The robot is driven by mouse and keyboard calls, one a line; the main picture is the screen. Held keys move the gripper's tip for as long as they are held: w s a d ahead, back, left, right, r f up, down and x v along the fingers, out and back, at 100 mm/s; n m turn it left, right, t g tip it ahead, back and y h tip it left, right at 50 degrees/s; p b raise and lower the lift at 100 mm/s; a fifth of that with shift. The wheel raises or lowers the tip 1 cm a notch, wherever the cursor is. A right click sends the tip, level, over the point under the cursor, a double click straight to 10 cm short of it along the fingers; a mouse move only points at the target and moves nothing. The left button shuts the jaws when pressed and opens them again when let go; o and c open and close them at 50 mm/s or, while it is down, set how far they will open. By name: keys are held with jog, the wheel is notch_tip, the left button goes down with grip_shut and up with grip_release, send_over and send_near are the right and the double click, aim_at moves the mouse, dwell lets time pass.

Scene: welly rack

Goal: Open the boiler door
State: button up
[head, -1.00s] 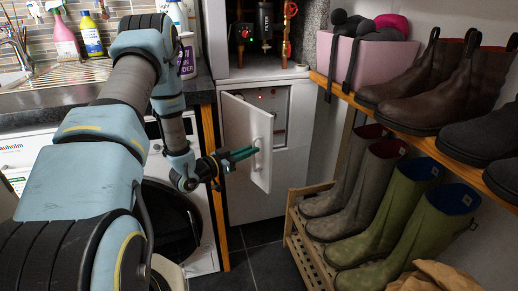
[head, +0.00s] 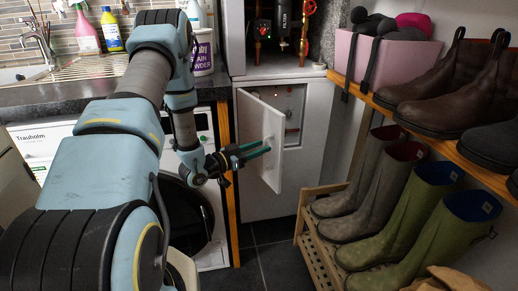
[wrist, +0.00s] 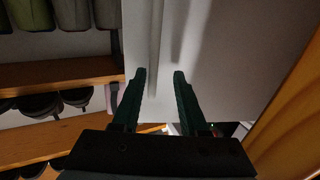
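The white boiler door (head: 255,115) in the head view stands partly open, hinged at its left side, with its free edge swung out towards me. Behind it a panel (head: 291,103) with a small red light shows in the gap. My gripper (head: 268,149) is at the door's outer face, by its handle near the free edge. In the wrist view my gripper (wrist: 160,76) has its two dark green fingers apart, and the pale upright handle (wrist: 155,45) runs between them. I see no finger closed on the handle. The door face (wrist: 225,50) fills the upper right there.
A wooden rack (head: 322,265) with wellies (head: 400,215) stands right of the door. A shelf with brown boots (head: 440,95) and a pink box (head: 385,60) is above it. The washing machine (head: 210,255) is at left. Dark floor (head: 262,262) is clear below the door.

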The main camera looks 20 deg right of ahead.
jog(key=shift+s, duration=0.1)
jog(key=b+v, duration=0.1)
jog(key=v, duration=0.9)
jog(key=shift+a, duration=0.4)
